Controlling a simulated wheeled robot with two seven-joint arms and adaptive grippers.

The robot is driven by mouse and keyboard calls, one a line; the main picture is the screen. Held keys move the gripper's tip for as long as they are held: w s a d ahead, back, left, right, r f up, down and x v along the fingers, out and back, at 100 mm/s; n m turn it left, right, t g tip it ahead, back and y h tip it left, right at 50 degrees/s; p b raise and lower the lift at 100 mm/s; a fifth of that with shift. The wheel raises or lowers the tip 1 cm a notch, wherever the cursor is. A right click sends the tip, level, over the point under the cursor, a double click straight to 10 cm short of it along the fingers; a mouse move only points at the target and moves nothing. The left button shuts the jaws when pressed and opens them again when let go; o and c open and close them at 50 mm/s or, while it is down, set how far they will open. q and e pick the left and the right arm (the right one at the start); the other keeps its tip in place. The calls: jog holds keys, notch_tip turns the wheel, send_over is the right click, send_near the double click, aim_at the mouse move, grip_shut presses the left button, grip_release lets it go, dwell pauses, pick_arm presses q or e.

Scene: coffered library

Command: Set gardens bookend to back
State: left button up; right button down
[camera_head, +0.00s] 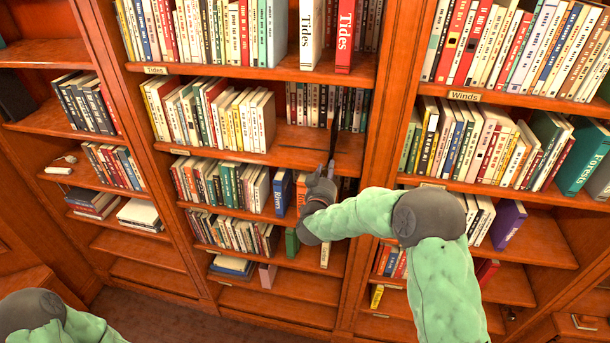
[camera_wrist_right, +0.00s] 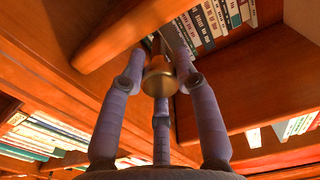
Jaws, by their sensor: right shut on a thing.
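The bookend (camera_head: 333,138) shows in the head view as a thin dark upright plate on the middle shelf, with a dark flat strip on the board to its left. My right gripper (camera_head: 322,182) reaches up to it from the front and partly hides its lower part. In the right wrist view the gripper's fingers (camera_wrist_right: 160,75) close around a brass knob (camera_wrist_right: 158,80) that seems to belong to the bookend. A row of books (camera_head: 222,112) stands left of the bookend, with a gap between. My left gripper is outside the picture.
A back row of books (camera_head: 300,103) stands behind the bookend on the same shelf. The shelf board (camera_head: 290,156) has bare room between the front books and the bookend. An upright divider (camera_head: 392,95) borders the bay on the right.

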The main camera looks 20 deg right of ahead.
jog(key=s+d, duration=0.1)
jog(key=s+d+f+b, duration=0.1)
jog(key=d, duration=0.1)
jog(key=shift+s+d, duration=0.25)
jog(key=shift+s, duration=0.1)
jog(key=c, duration=1)
grip_release()
jog(key=shift+o, duration=0.4)
jog(key=shift+s+d+r, duration=0.1)
jog(key=shift+d+r, duration=0.1)
jog(key=shift+d, duration=0.05)
jog(key=v, duration=1.2)
